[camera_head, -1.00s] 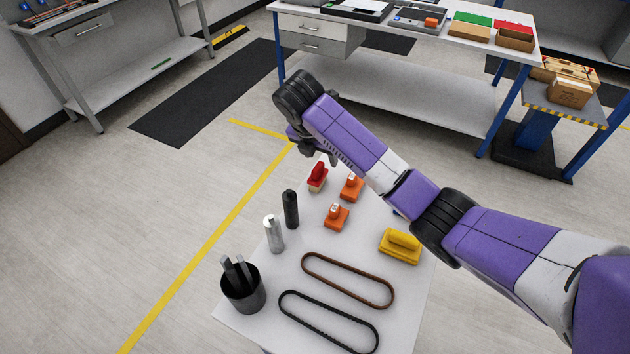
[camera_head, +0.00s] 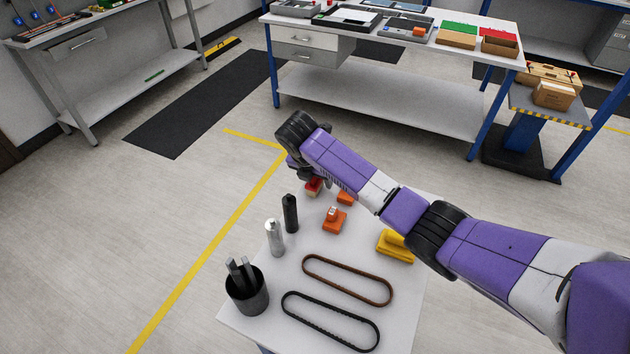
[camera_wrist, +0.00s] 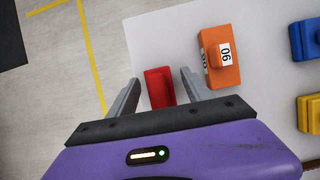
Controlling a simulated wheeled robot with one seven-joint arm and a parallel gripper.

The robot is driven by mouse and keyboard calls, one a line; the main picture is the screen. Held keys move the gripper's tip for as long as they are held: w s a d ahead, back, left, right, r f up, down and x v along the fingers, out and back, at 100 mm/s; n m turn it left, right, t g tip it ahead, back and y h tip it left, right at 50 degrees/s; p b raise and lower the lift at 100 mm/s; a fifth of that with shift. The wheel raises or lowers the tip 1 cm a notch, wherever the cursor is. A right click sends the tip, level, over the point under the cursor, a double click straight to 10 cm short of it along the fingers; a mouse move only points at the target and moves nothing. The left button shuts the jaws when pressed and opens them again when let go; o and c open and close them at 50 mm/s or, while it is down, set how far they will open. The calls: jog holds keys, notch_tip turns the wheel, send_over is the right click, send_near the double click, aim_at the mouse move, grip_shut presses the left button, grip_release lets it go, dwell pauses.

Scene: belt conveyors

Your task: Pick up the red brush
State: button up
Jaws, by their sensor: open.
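The red brush (camera_head: 313,187) stands near the far end of the white table (camera_head: 262,315), partly hidden by my arm in the head view. In the wrist view the red brush (camera_wrist: 159,86) shows its red top between the two grey fingers, and its lower part is hidden by the gripper body. My gripper (camera_wrist: 160,88) is open above the brush, one finger on each side of it. In the head view my gripper (camera_head: 308,178) is mostly hidden behind my wrist.
An orange block (camera_wrist: 219,57) stands close beside the right finger. Another orange block (camera_head: 334,220), a yellow brush-like block (camera_head: 395,246), black bottle (camera_head: 290,213), silver bottle (camera_head: 274,238), black cup (camera_head: 247,292) and two belts (camera_head: 347,280) share the table.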

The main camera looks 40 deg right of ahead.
jog(key=shift+f, duration=0.25)
jog(key=shift+d, duration=0.1)
grip_shut()
jog(key=shift+r, duration=0.1)
notch_tip(320, 180, up, 20)
jog(key=p, duration=0.1)
dwell(0.4)
jog(key=c, duration=0.6)
grip_release()
grip_shut()
